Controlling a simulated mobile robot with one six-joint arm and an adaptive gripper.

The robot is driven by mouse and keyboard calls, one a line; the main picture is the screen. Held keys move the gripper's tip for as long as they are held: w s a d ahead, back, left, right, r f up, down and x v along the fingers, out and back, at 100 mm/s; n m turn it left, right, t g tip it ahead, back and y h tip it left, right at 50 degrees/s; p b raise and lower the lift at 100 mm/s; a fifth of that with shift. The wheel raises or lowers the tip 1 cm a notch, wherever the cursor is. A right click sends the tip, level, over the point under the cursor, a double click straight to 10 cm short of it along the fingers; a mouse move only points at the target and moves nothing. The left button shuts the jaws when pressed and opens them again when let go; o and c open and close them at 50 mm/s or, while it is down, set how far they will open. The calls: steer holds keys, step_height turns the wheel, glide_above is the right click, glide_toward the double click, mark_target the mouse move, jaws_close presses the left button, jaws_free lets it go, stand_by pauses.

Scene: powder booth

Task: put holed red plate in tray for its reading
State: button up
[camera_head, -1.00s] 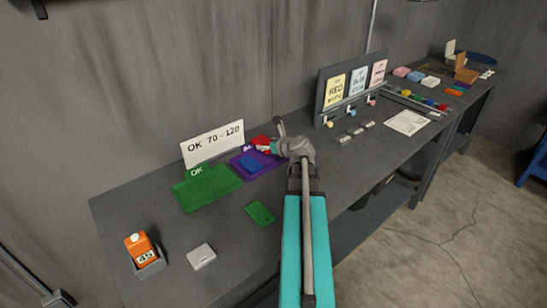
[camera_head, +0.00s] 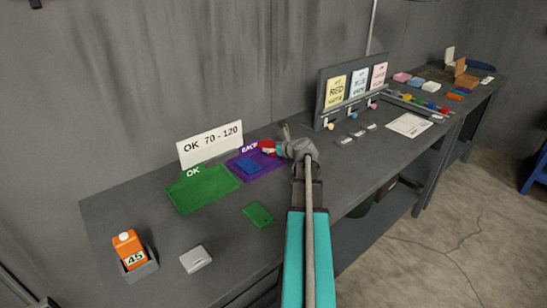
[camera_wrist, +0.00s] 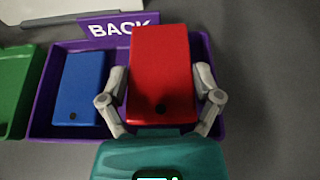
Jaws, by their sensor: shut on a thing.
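My gripper (camera_wrist: 160,90) is shut on the red plate (camera_wrist: 161,65), one finger on each side. The plate has one dark hole near its near edge. In the wrist view it covers the right part of the purple tray (camera_wrist: 116,65) marked BACK; I cannot tell whether it touches the tray floor. A blue plate (camera_wrist: 80,85), also with a hole, lies in that tray's left part. The head view shows the red plate (camera_head: 267,145) partly hidden by my gripper (camera_head: 276,149). The green tray (camera_head: 203,190) marked OK is left of the purple one and looks empty.
A sign (camera_head: 210,143) reads OK 70 - 120. An orange gauge (camera_head: 129,248) showing 45 sits in a grey holder at front left. A green plate (camera_head: 258,215) and a small light-grey box (camera_head: 196,259) lie on the bench. A labelled board (camera_head: 348,91) stands beyond my arm.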

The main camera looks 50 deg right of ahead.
mark_target(274, 159)
steer(key=shift+w+d+f+b, duration=0.25)
steer(key=shift+d+f+b, duration=0.2)
steer(key=shift+f+b, duration=0.3)
steer(key=shift+s+a+f+b, duration=0.1)
steer(key=shift+f+b, duration=1.15)
steer(key=shift+f, duration=0.05)
steer(key=shift+f, duration=0.15)
steer(key=o, duration=1.1)
steer(key=shift+c, duration=0.2)
steer(key=shift+r, duration=0.2)
steer(key=shift+s+r, duration=0.1)
steer(key=p+v, duration=0.4)
steer(key=v, duration=0.7)
steer(key=shift+s+a+r+p, duration=0.1)
steer(key=shift+s+p, duration=0.2)
steer(key=shift+s, duration=0.05)
